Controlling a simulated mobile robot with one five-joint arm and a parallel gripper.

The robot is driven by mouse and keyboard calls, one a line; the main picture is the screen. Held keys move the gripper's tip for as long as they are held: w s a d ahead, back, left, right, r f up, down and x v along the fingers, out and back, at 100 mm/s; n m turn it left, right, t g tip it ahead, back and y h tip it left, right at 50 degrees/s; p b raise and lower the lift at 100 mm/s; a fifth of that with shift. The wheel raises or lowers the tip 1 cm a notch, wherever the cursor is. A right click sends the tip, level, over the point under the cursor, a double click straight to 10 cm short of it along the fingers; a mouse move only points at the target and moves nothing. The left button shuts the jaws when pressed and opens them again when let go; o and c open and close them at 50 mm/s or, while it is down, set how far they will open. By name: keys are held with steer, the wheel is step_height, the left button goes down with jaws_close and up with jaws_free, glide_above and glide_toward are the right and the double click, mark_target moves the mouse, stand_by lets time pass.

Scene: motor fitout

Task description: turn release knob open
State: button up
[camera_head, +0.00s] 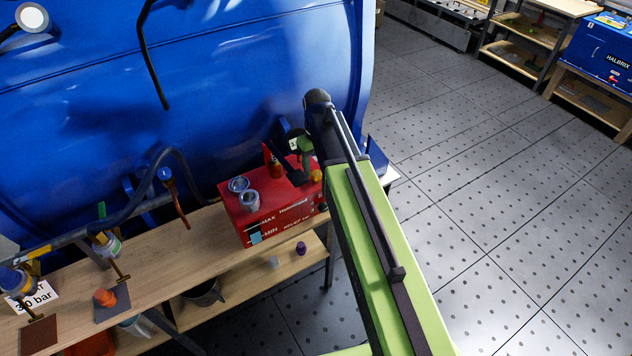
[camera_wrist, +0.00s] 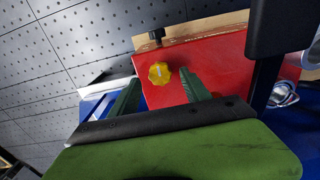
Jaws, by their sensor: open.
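The release knob (camera_wrist: 160,73) is a yellow, lobed knob on the red box, with a pale line across its face. In the wrist view it lies just beyond and between the fingertips of my gripper (camera_wrist: 158,80). The dark green fingers stand apart, one on each side of the knob, and hold nothing. I cannot tell whether they touch it. In the head view the knob (camera_head: 317,176) shows as a small yellow spot at the right end of the red box (camera_head: 268,215), partly hidden by my arm. My gripper (camera_head: 303,155) is also partly hidden there.
The red box stands on a wooden bench (camera_head: 170,250) before a large blue tank (camera_head: 230,80). Grey metal cups (camera_head: 249,201) sit on the box. A black fitting (camera_wrist: 156,34) stands beyond the knob. Hoses and valves are at left. The tiled floor (camera_head: 480,190) at right is clear.

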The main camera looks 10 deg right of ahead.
step_height(320, 180, down, 2)
steer(key=shift+f+b, duration=0.25)
steer(key=shift+b, duration=0.3)
steer(key=shift+r, duration=0.15)
jaws_close()
